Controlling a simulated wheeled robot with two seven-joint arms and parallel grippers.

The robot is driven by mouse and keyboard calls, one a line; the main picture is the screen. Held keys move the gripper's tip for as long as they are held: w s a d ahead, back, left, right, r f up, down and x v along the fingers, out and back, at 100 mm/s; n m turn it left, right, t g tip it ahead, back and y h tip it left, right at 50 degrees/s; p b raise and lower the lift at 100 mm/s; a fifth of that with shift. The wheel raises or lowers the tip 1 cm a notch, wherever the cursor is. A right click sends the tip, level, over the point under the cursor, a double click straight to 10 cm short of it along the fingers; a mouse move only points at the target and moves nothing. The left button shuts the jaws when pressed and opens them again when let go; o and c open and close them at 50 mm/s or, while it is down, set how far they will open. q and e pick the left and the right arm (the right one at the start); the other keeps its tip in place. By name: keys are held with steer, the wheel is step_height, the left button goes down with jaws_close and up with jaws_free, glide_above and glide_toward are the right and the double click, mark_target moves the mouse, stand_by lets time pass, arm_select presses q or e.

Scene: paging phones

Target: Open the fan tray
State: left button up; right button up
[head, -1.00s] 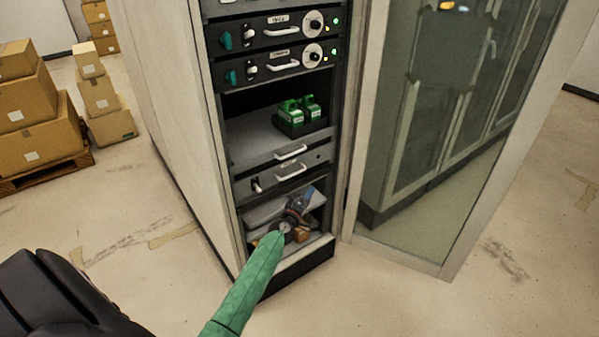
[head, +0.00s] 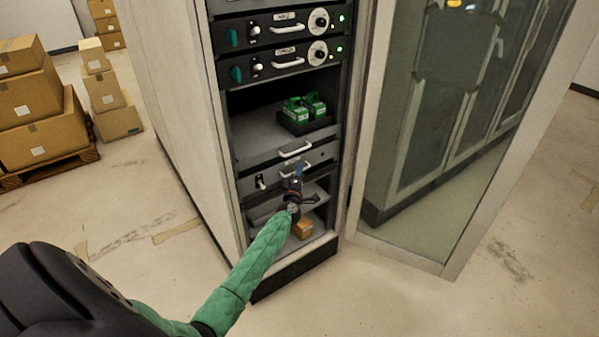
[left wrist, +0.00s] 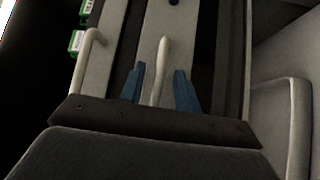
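Two grey panels with white handles sit low in the rack; I cannot read which is the fan tray. The upper panel's handle (head: 295,148) is clear. My left gripper (head: 298,172) is in front of the lower grey panel (head: 272,180), partly hiding its handle. In the left wrist view, the blue fingers (left wrist: 160,88) stand apart on either side of a pale handle (left wrist: 161,65), with gaps showing. Another handle (left wrist: 88,50) is to the left. My right gripper is not in view.
An orange-brown box (head: 303,228) lies on the bottom shelf below the gripper. Green units (head: 303,108) sit on a shelf above. The open glass door (head: 430,150) stands to the right. Cartons (head: 38,115) are at the left.

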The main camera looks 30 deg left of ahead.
arm_select(q)
steer(key=shift+w+a, duration=0.25)
steer(key=shift+w, duration=0.2)
steer(key=shift+r, duration=0.1)
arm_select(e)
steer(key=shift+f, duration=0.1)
arm_select(q)
jaws_close()
steer(key=shift+d, duration=0.1)
